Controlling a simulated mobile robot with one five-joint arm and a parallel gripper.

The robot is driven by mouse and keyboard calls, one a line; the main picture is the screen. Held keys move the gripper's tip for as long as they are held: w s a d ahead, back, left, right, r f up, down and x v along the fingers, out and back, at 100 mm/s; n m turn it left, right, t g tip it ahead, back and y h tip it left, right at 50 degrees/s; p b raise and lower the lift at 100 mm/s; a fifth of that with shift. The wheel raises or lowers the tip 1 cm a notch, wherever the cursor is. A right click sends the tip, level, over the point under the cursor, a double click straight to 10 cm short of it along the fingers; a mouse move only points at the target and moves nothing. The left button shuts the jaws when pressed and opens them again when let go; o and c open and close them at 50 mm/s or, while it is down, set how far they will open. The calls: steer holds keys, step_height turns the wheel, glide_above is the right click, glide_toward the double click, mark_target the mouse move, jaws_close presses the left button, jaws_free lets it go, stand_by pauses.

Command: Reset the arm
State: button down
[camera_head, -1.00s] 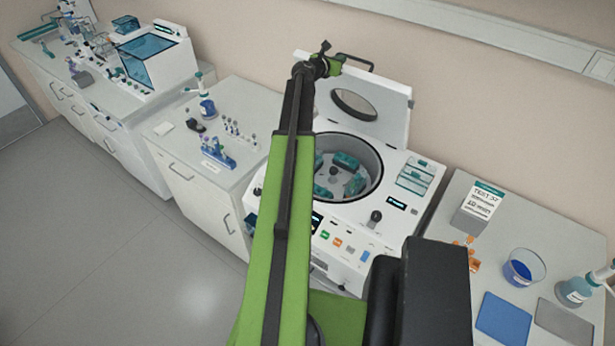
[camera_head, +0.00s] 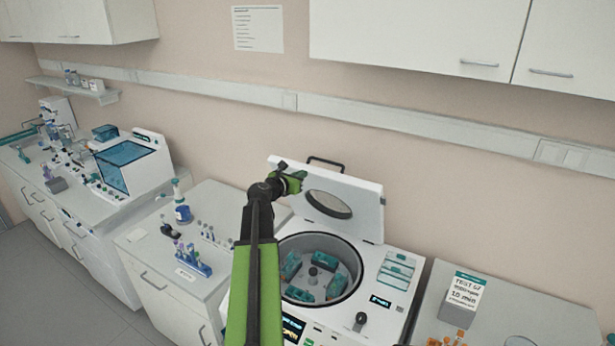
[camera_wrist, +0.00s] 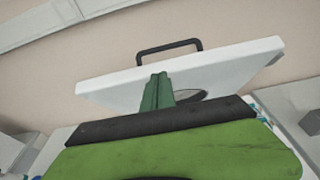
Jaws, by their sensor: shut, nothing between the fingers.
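My gripper (camera_head: 290,180) is at the end of my green and black arm, in front of the left part of the raised centrifuge lid (camera_head: 368,208) in the head view. It is shut and holds nothing. In the wrist view my gripper (camera_wrist: 158,90) shows as green fingers together, with the white lid (camera_wrist: 105,92) and its dark handle (camera_wrist: 168,46) behind them. I cannot tell whether the fingers touch the lid. The centrifuge (camera_head: 385,308) is open, with several teal holders around its rotor (camera_head: 315,271).
Left of the centrifuge, a counter holds a tube rack (camera_head: 193,260) and a blue-labelled bottle (camera_head: 182,212). Wall cupboards (camera_head: 440,35) hang above. The floor at lower left is clear.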

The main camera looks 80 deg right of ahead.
steer(key=v, duration=0.2)
steer(key=f+v, duration=0.1)
steer(key=v, duration=0.1)
steer(key=shift+w+a, duration=0.1)
steer(key=shift+a, duration=0.05)
